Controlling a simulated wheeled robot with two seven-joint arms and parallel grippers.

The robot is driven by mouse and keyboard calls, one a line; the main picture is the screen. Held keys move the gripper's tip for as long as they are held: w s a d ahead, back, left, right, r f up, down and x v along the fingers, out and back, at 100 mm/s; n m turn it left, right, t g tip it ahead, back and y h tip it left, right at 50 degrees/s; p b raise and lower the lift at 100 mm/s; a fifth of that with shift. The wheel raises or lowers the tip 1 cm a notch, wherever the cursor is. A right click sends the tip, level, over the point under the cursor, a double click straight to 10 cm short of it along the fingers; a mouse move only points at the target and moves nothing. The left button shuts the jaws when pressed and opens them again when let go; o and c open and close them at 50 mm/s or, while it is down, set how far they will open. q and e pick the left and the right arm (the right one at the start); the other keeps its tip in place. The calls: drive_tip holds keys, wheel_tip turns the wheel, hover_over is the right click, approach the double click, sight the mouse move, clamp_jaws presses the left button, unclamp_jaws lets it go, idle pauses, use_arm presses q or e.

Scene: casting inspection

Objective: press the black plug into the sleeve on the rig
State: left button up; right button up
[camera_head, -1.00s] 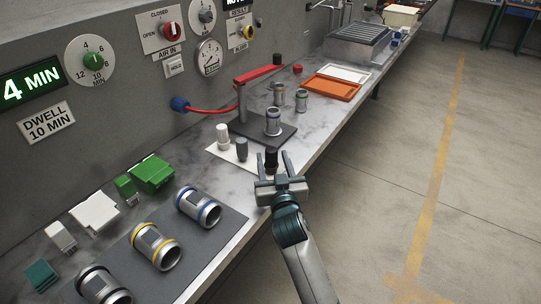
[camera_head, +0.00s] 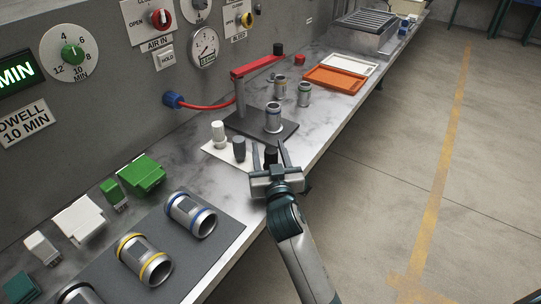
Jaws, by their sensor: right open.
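The black plug (camera_head: 271,154) stands on the white sheet at the bench's front edge, partly hidden by my right gripper. My right gripper (camera_head: 269,158) is open, with its two fingers pointing toward the rig and the plug showing between them. I cannot tell whether they touch it. The sleeve (camera_head: 273,117) is a metal cylinder standing upright on the dark base plate of the rig (camera_head: 240,100), just beyond the plug. The rig's red lever (camera_head: 257,67) extends above and behind the sleeve. My left gripper is not in view.
A white plug (camera_head: 218,133) and a grey plug (camera_head: 239,148) stand left of the black one on the white sheet (camera_head: 213,149). Two metal sleeves (camera_head: 304,94) stand behind the rig. Orange (camera_head: 333,80) and white trays lie farther back. Banded cylinders (camera_head: 190,214) lie on a dark mat.

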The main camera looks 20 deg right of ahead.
drive_tip(key=shift+s+a+r, duration=0.1)
drive_tip(key=shift+s+r, duration=0.1)
drive_tip(key=shift+w+f, duration=0.1)
drive_tip(key=shift+c, duration=0.6)
drive_tip(key=c, duration=1)
drive_tip(key=shift+r, duration=0.6)
wheel_tip(320, 180, up, 4)
drive_tip(key=shift+f, duration=0.25)
drive_tip(key=s+d+r, duration=0.1)
drive_tip(key=d+r, duration=0.1)
drive_tip(key=d, duration=0.1)
drive_tip(key=s+d+r, duration=0.2)
drive_tip(key=d, duration=0.2)
drive_tip(key=s+d+r, duration=0.1)
drive_tip(key=d+r, duration=0.1)
drive_tip(key=d, duration=0.1)
drive_tip(key=shift+s+d+r, duration=0.25)
drive_tip(key=shift+s+d, duration=0.1)
drive_tip(key=shift+d, duration=0.05)
